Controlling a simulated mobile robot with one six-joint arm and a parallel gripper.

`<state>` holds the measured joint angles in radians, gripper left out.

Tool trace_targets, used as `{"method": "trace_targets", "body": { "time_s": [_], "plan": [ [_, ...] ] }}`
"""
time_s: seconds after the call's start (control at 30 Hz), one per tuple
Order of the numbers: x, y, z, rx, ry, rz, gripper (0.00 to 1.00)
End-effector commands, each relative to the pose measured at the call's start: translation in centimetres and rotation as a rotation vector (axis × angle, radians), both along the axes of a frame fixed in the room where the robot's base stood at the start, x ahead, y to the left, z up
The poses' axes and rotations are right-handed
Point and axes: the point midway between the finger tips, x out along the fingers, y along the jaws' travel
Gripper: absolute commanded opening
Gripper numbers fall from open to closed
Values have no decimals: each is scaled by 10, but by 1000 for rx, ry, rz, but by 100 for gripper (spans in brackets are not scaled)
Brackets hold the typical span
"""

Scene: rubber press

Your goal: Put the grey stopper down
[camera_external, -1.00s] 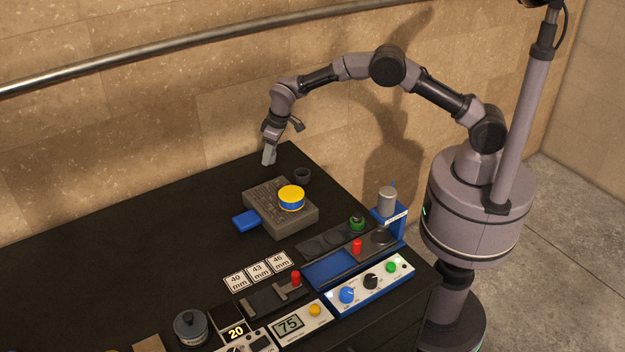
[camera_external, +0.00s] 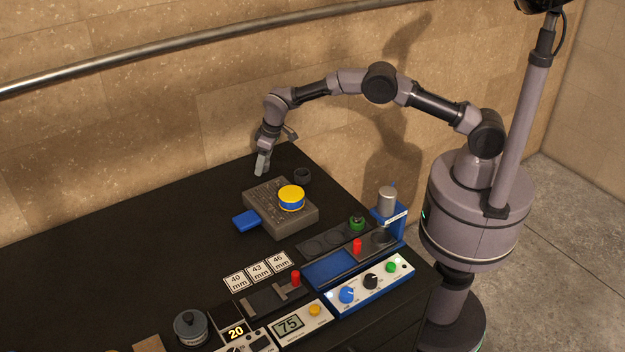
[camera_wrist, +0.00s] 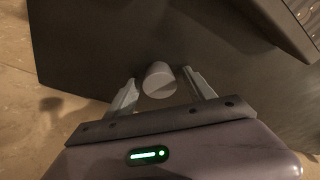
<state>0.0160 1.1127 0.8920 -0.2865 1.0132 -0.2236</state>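The grey stopper (camera_wrist: 160,80) is a short, pale grey cylinder between my two fingertips in the wrist view. A narrow gap shows on each side of it, so my gripper (camera_wrist: 160,82) looks open around it. In the external view my gripper (camera_external: 260,172) points down, low at the far end of the black table (camera_external: 120,235), behind the dark block. The stopper cannot be told apart from the fingers there. Whether it touches the table is hard to tell.
The dark grey block (camera_external: 262,218) with a blue tab (camera_external: 245,220) carries a yellow-and-blue round piece (camera_external: 291,198). A small dark ring (camera_external: 302,175) stands close to my gripper's right. The blue press (camera_external: 392,224) and control panels are nearer the front. The left of the table is clear.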

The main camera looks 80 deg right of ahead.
Motion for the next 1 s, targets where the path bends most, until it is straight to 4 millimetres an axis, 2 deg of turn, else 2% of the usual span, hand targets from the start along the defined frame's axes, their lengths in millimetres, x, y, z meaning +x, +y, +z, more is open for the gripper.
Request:
{"method": "trace_targets", "body": {
  "time_s": [0.13,0.23,0.5,0.6,0.77,0.87,0.97,1.0],
  "plan": [
    [0,0,1,0,0,0,63],
    [-1,0,11,0,-1,0,63],
    [-20,1,84,0,-3,0,63],
    [-26,2,104,0,-2,0,63],
    [-34,2,125,3,-4,-2,63],
    [-56,6,169,23,-27,-23,63],
    [-113,15,237,68,-66,-66,63],
    [-145,19,262,90,-82,-87,63]
  ]
}}
